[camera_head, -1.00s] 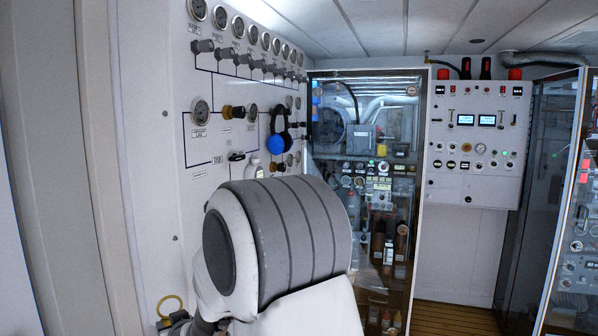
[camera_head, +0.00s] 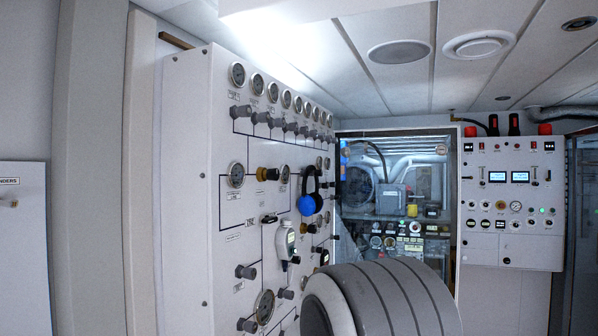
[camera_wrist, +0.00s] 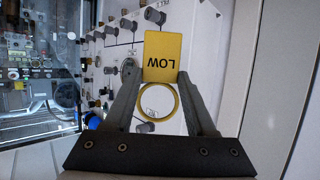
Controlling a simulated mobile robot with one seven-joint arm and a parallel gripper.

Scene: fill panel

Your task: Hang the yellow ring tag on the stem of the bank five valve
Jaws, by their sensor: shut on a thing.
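My gripper (camera_wrist: 158,77) is shut on the yellow ring tag (camera_wrist: 160,50) in the wrist view. The tag has a flat yellow plate marked LOW, upside down in this view, and a yellow ring (camera_wrist: 143,112) between the fingers. A dark grey valve stem shows behind the tag, apart from it as far as I can tell. The white fill panel (camera_head: 185,150) carries a row of grey valve stems (camera_head: 262,117) under a row of gauges. Their labels are too small to read, so I cannot tell which is bank five. My gripper and the tag are out of the head view.
Blue and black headphones (camera_head: 312,205) hang on the panel's front. A white handheld device (camera_head: 285,240) hangs below them. A glass-fronted cabinet (camera_head: 395,190) stands at the far end. A white control box (camera_head: 512,200) is to its right. My arm covers the lower middle of the head view.

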